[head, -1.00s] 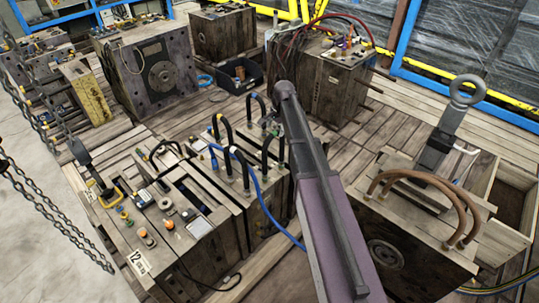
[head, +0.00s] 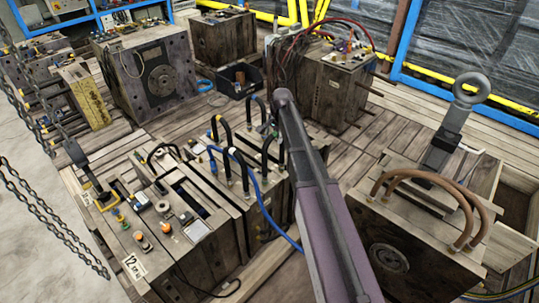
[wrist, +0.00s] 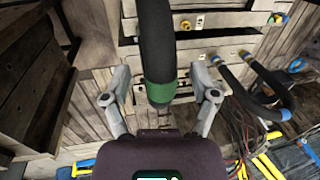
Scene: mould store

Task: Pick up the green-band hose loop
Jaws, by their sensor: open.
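The green-band hose loop (wrist: 157,45) is a thick black hose in the wrist view, with a green band (wrist: 160,93) near its lower end. My gripper (wrist: 162,98) is open, with one finger on each side of the hose at the band. Gaps show between the hose and both fingers, so it is not gripped.
A second black loop (wrist: 258,75) with blue bands stands close on the right in the wrist view. In the head view, a blue hose (head: 265,200) runs beside my arm. A mould with brown hoses (head: 425,180) and a lifting eye stands at the right.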

